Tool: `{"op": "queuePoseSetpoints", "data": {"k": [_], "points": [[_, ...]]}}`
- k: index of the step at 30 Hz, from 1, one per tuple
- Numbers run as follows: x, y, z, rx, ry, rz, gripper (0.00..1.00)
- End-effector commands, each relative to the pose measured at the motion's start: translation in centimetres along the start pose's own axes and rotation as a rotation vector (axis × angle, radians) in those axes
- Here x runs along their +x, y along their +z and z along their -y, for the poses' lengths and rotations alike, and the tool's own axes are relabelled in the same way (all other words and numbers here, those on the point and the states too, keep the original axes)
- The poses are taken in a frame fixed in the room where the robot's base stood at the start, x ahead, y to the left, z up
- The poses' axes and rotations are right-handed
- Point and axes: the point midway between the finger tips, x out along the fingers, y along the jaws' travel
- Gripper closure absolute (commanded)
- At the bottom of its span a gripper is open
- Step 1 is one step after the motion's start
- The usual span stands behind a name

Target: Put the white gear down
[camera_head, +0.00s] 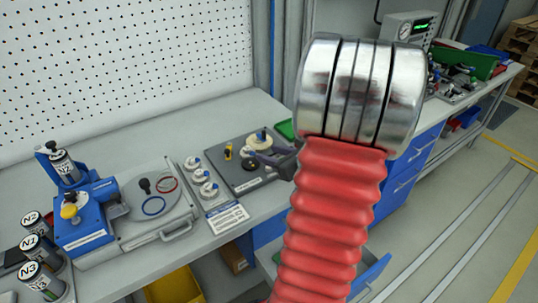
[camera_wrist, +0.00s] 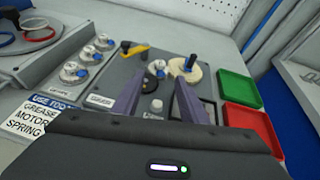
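The gear also shows in the head view (camera_head: 256,142), at the back of the plate. My gripper (camera_wrist: 159,80) is open, its two dark fingers apart above the plate with nothing held between them. The gear lies beyond the right fingertip, which seems to overlap its near edge. I cannot tell whether they touch. In the head view my arm hides part of the gripper.
A green tray (camera_wrist: 238,88) and a red tray (camera_wrist: 252,124) stand right of the plate. A strip with several silver parts (camera_head: 203,178) lies on its left. A black-and-yellow part (camera_wrist: 132,52) stands on the plate. A blue-and-grey machine (camera_head: 85,218) fills the left bench.

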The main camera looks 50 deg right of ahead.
Motion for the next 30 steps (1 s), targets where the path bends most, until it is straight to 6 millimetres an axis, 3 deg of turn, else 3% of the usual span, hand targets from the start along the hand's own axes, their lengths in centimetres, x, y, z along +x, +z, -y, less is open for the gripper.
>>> {"op": "queuePoseSetpoints", "data": {"k": [15,19,23,30], "points": [[0.0,0.0,0.0,-0.001,0.001,0.000,0.61],[0.3,0.6,-1.2,-0.038,0.030,-0.003,0.61],[0.9,2.4,-4.9,-0.159,0.121,-0.011,0.61],[0.7,5.7,-16.4,-0.561,0.402,-0.024,0.61]]}}
